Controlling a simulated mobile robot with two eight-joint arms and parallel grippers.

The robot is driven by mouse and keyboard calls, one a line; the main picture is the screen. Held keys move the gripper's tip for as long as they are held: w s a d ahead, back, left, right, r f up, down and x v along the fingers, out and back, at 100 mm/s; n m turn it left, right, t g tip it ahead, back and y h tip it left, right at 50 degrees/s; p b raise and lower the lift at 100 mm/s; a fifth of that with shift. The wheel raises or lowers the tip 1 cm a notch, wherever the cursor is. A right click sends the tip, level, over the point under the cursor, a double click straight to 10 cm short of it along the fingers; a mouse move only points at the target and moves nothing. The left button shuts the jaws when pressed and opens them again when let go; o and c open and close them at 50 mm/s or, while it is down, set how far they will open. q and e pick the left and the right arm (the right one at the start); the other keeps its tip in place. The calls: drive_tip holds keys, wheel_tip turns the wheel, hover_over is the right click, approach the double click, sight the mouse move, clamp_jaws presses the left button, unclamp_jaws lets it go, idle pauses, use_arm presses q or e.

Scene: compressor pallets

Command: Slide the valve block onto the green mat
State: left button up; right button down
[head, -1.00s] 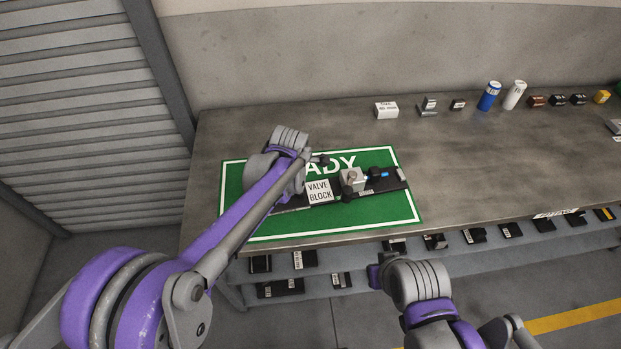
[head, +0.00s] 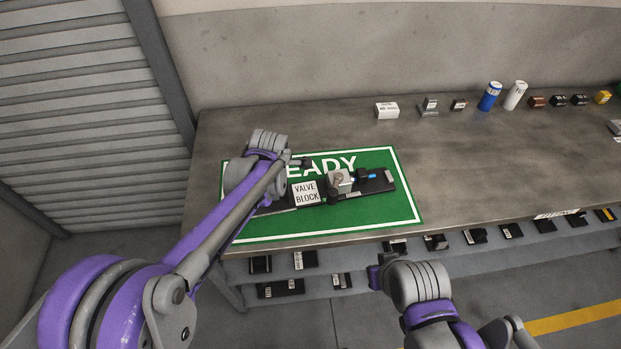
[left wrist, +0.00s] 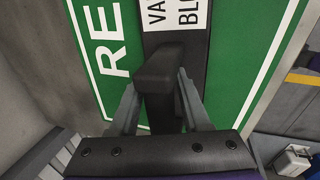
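The valve block is a long black plate (head: 330,207) with a white "VALVE BLOCK" label (head: 305,193), a grey fitting and a blue part. It lies flat on the green mat (head: 380,220), its visible right end just inside the mat's right edge. My arm hides its left end. My left gripper (left wrist: 157,88) has its fingers on either side of the block's black handle (left wrist: 163,68) and appears closed on it. In the head view my left gripper is mostly hidden by its own arm. My right gripper (head: 377,275) is beyond the table's front edge, its fingers unclear.
The grey table (head: 460,160) is clear to the right of the mat. A white box (head: 386,110), a blue can (head: 489,96), a white can (head: 514,95) and several small parts stand along the back. A lower shelf (head: 370,280) holds several dark parts.

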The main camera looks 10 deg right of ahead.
use_arm(q)
drive_tip(key=shift+o, duration=1.1)
drive_tip(key=shift+w, duration=0.1)
drive_tip(key=shift+d, duration=0.1)
drive_tip(key=shift+r, duration=0.2)
drive_tip(key=v, duration=1.2)
drive_tip(key=shift+f, duration=0.1)
drive_tip(key=s+a+f+m+t+p, duration=0.1)
drive_tip(key=s+a+f+m, duration=0.1)
drive_tip(key=s+a+m, duration=0.5)
drive_tip(key=s+a+f+m+t+p, duration=0.1)
drive_tip(key=s+a+f+m+p, duration=0.1)
drive_tip(key=s+a+m, duration=0.6)
drive_tip(key=s+m, duration=0.4)
drive_tip(key=s, duration=0.4)
drive_tip(key=shift+f, duration=0.3)
drive_tip(key=shift+s, duration=0.1)
